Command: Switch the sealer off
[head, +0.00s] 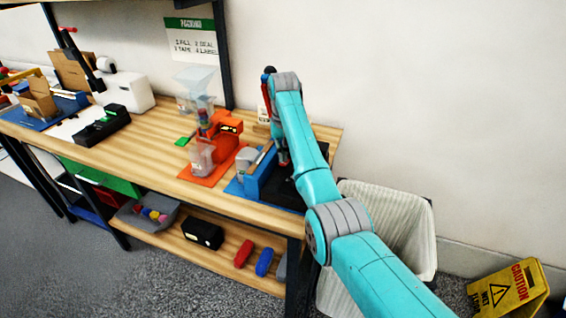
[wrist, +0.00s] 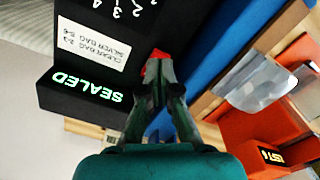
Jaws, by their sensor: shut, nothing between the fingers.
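The sealer (wrist: 85,95) shows in the wrist view as a black body with a lit "SEALED" sign, a white bag label and dial numbers cut off at the top edge. A blue part runs along its side. A small red part (wrist: 155,54), which may be its switch, shows right at my fingertips and is partly covered by them. My gripper (wrist: 159,68) is shut and empty there; I cannot tell whether it touches the red part. In the head view the sealer (head: 263,176) sits at the bench's right end, partly hidden by my arm, and my gripper (head: 284,160) is over it.
An orange machine (head: 218,144) with a lit display stands left of the sealer on the wooden bench (head: 154,135). A clear bag with grey contents (wrist: 253,84) lies beside the sealer. A bin (head: 400,215) and a yellow caution sign (head: 508,290) stand on the right.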

